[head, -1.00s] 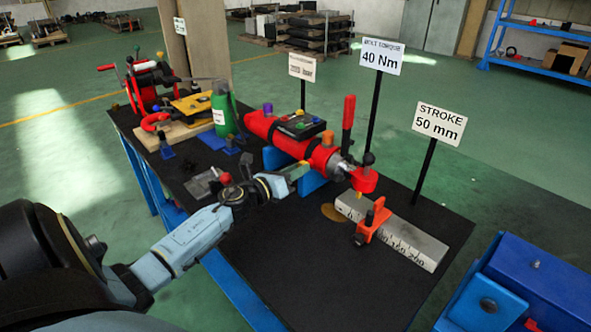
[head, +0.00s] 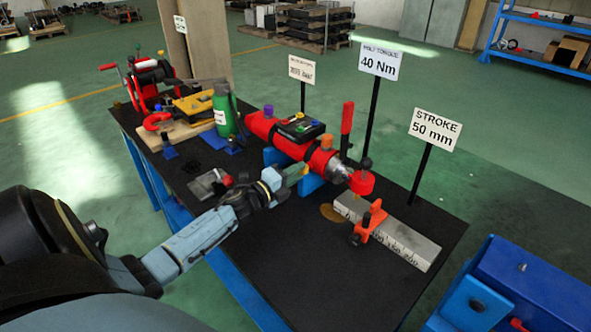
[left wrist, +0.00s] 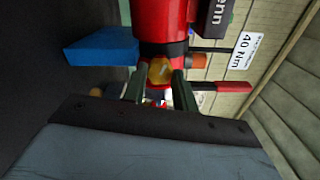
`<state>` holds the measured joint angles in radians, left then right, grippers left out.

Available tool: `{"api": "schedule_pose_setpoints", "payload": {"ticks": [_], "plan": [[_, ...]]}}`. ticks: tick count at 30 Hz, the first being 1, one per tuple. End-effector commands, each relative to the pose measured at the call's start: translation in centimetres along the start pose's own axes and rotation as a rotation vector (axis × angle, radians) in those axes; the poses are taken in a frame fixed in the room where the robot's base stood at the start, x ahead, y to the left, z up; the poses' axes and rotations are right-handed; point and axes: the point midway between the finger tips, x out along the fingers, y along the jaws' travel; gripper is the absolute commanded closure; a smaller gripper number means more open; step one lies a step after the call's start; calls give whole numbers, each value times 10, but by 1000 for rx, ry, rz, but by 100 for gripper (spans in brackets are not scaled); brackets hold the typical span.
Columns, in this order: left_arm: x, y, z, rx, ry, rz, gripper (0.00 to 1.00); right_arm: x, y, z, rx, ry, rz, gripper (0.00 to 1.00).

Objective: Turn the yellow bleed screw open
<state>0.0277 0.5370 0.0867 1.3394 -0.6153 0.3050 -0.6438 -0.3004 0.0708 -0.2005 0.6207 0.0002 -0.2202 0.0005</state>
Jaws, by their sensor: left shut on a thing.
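The yellow bleed screw (left wrist: 160,71) shows as a round yellow-gold head between my left fingertips in the left wrist view. It sits against the end of the red cylinder (left wrist: 160,20). My left gripper (left wrist: 158,88) is shut on it, one finger on each side. In the head view my left gripper (head: 297,174) reaches in from the left to the near side of the red cylinder (head: 291,146). The screw itself is hidden there behind my fingers. My right gripper is not in view.
The cylinder rests on blue supports (head: 310,184) on the black table (head: 290,265). A grey ruler block (head: 410,246) with an orange clamp (head: 369,222) lies to the right. Sign posts stand behind. A green bottle (head: 222,112) is further back. The table's front is clear.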

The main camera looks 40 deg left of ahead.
Motion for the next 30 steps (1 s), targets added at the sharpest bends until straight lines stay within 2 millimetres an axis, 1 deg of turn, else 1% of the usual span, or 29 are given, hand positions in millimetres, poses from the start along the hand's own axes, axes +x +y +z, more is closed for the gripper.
{"api": "schedule_pose_setpoints", "payload": {"ticks": [1, 15, 22, 30], "plan": [[0, -2, 1, -44, -1, 1, 95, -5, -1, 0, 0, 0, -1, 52], [0, -1, 1, -468, -1, 1, 95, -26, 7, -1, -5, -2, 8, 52], [0, -1, 1, -614, -1, 0, 95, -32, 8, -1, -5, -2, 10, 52], [0, 0, 0, -704, -1, 0, 95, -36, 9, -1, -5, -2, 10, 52]]}}
